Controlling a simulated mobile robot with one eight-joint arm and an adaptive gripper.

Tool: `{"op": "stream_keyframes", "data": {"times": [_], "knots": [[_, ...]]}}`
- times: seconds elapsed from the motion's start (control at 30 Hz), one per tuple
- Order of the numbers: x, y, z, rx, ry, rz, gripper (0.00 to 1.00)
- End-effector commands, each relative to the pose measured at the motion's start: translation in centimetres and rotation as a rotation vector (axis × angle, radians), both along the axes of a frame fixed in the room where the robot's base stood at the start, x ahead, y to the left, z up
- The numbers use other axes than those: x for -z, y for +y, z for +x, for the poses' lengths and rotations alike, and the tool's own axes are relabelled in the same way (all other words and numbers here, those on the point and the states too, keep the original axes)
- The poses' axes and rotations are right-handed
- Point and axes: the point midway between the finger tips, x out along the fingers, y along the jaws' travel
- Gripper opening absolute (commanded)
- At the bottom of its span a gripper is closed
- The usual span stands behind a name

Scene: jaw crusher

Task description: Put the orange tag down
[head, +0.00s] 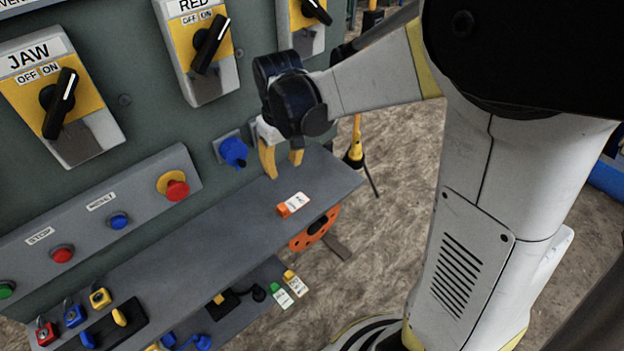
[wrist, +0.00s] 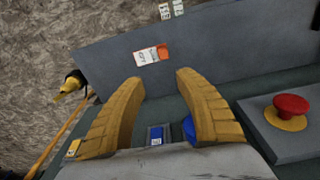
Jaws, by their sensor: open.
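The orange tag (head: 292,204), with a white label part, lies flat on the grey shelf (head: 235,222) near its right end. It also shows in the wrist view (wrist: 152,55), beyond my fingertips and clear of them. My gripper (head: 281,165) is open and empty, with yellow fingers pointing down above the shelf behind the tag. In the wrist view my two fingers (wrist: 158,78) are spread apart with nothing between the tips.
The panel behind carries switches, including JAW (head: 60,103) and RED (head: 209,45). A blue plug-like part (head: 233,151) sits close to my gripper. A red button (head: 176,188) is to the left. Padlocks (head: 100,298) stand at the shelf's left. More tags (head: 290,283) lie lower down.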

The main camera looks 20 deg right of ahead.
Motion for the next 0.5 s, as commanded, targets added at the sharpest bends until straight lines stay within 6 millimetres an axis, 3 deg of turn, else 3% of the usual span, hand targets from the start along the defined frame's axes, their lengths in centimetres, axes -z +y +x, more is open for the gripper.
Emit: {"op": "stream_keyframes", "data": {"times": [0.1, 0.2, 0.33, 0.5], "knots": [[-4.1, -0.7, -3.4, 0.048, -0.104, 0.013, 0.40], [-6.5, -1.3, -6.2, 0.089, -0.195, 0.026, 0.40], [-8.5, -1.9, -9.9, 0.140, -0.311, 0.046, 0.40], [-9.3, -2.4, -13.5, 0.194, -0.433, 0.070, 0.40]]}}
